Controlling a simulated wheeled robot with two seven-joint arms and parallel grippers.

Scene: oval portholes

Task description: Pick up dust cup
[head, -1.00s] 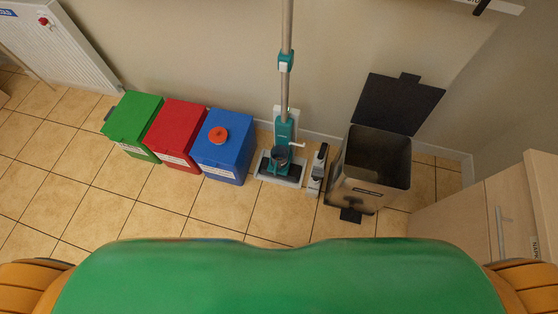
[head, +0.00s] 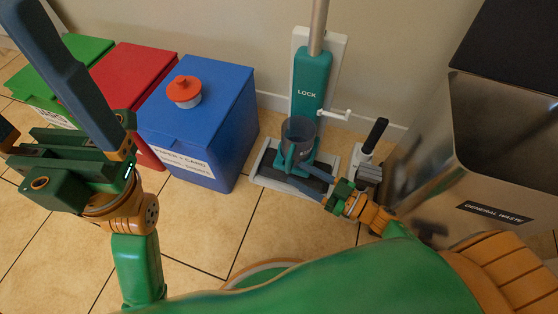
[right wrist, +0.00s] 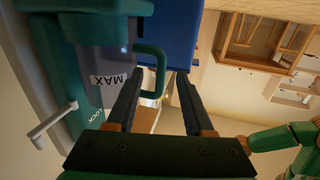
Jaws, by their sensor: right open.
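The dust cup (head: 298,133) is a grey see-through cup seated upright in the teal floor cleaner (head: 312,85) marked LOCK. In the right wrist view the cup (right wrist: 90,50) carries a MAX label, and its green loop handle (right wrist: 152,60) shows between my fingertips. My right gripper (head: 306,178) is low in front of the cup. It also shows in the right wrist view (right wrist: 158,80), open, with a finger to each side of the handle; whether either touches is unclear.
A blue bin (head: 205,125) with an orange knob (head: 184,90), a red bin (head: 125,80) and a green bin (head: 85,48) stand left of the cleaner. A small black-handled tool (head: 372,145) and the open general waste bin (head: 480,170) stand close on its right.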

